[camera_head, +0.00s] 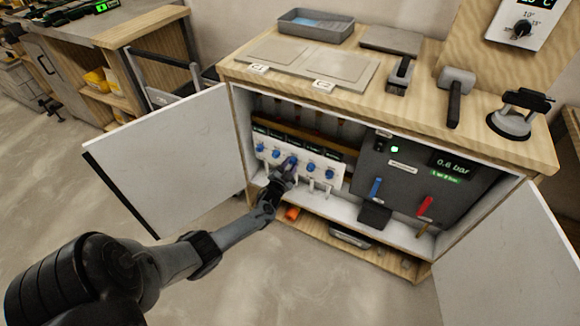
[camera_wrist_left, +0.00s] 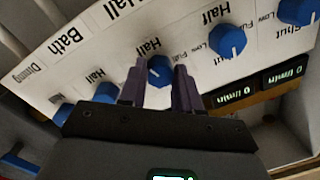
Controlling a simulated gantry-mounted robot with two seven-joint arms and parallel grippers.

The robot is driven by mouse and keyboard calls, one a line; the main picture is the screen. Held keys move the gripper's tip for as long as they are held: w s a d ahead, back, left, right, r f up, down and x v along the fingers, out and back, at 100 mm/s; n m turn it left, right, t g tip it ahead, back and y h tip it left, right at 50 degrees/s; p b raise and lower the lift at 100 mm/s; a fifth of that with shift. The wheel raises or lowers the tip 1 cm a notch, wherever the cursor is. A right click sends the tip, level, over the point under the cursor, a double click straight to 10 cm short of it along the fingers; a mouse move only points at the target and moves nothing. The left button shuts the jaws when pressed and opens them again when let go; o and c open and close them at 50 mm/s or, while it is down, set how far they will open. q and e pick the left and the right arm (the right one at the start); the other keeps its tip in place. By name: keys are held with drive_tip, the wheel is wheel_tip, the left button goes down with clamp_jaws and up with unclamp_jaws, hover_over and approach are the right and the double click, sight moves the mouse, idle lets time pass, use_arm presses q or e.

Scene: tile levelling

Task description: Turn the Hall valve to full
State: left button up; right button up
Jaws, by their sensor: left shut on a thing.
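A white valve panel (camera_head: 318,180) inside the open cabinet carries a row of several blue knobs. The middle knob, the Hall valve (camera_wrist_left: 160,69), sits under the large "Hall" label in the left wrist view, with "Half" printed just above it. My left gripper (camera_head: 288,168) reaches into the cabinet at this middle knob. In the left wrist view its two dark fingers (camera_wrist_left: 158,85) stand on either side of the knob, shut on it. The fingers hide part of the dial, and I cannot read the knob's pointer clearly. My right gripper is out of view.
Neighbouring blue knobs (camera_wrist_left: 228,41) stand close on both sides. A grey panel (camera_head: 400,170) with a blue lever (camera_head: 375,187), a red lever (camera_head: 425,206) and a "0.6 bar" display is to the right. Open cabinet doors (camera_head: 165,160) flank the opening. Tools and tiles lie on the worktop (camera_head: 240,72).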

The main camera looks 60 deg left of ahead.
use_arm(q)
drive_tip(key=m, duration=0.5)
drive_tip(key=shift+m, duration=0.3)
drive_tip(key=m+b, duration=0.1)
drive_tip(key=m, duration=0.4)
drive_tip(key=shift+m, duration=0.3)
drive_tip(key=m+t, duration=0.1)
drive_tip(key=m, duration=0.5)
drive_tip(key=shift+a+r+m, duration=0.1)
drive_tip(key=shift+m, duration=0.2)
drive_tip(key=m, duration=0.4)
drive_tip(key=shift+m, duration=0.5)
drive_tip(key=shift+h, duration=0.3)
drive_tip(key=o, duration=1.1)
drive_tip(key=shift+c, duration=0.2)
drive_tip(key=shift+s, duration=0.1)
